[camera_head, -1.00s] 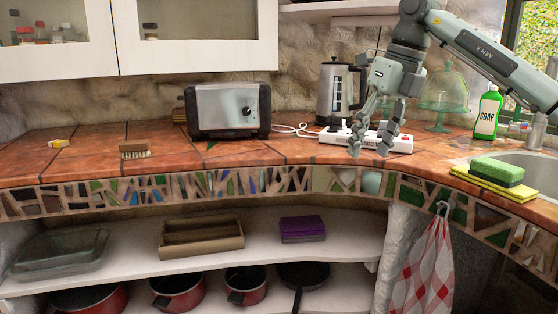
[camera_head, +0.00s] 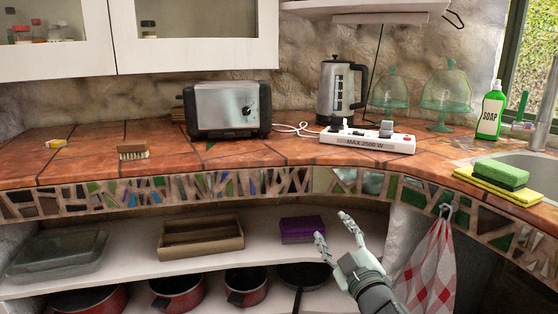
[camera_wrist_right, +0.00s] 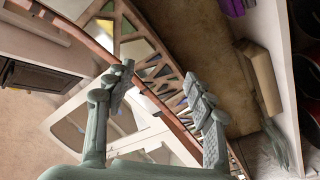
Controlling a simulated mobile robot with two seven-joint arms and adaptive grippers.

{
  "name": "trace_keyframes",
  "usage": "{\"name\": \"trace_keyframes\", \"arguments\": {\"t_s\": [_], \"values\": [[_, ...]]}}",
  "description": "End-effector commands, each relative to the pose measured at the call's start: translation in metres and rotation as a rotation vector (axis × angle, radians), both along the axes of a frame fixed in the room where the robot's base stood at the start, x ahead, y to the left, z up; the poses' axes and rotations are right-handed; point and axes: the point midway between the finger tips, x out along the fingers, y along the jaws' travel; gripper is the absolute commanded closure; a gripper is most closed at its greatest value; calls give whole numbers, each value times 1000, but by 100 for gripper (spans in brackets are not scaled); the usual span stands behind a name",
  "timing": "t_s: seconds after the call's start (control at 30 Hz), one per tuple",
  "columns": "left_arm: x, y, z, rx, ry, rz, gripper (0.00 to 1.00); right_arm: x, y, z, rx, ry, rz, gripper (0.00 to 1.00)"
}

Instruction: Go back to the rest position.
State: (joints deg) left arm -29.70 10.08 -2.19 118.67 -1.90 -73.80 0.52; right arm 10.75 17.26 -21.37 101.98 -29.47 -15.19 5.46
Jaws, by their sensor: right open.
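My right gripper (camera_head: 334,238) is low in the head view, in front of the counter's mosaic edge and the shelf below it. Its two fingers are spread apart with nothing between them. In the right wrist view the open fingers (camera_wrist_right: 160,100) also show, empty, with the mosaic edge (camera_wrist_right: 150,62) beyond them. My left gripper is not in view.
On the counter (camera_head: 80,168) stand a toaster (camera_head: 228,108), a power strip (camera_head: 367,142), a kettle (camera_head: 338,92) and a soap bottle (camera_head: 490,112). A checked towel (camera_head: 428,268) hangs right of my right gripper.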

Motion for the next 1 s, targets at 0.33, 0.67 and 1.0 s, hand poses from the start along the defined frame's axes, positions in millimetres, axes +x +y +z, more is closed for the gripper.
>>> {"name": "trace_keyframes", "arguments": {"t_s": [0.33, 0.67, 1.0], "values": [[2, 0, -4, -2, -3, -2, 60, -132, -102, -212, 206, 682, -384, 46], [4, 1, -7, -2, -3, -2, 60, -315, -139, -322, 289, 1225, -610, 46], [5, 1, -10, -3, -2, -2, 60, -366, -142, -336, 303, 1363, -657, 46]]}}
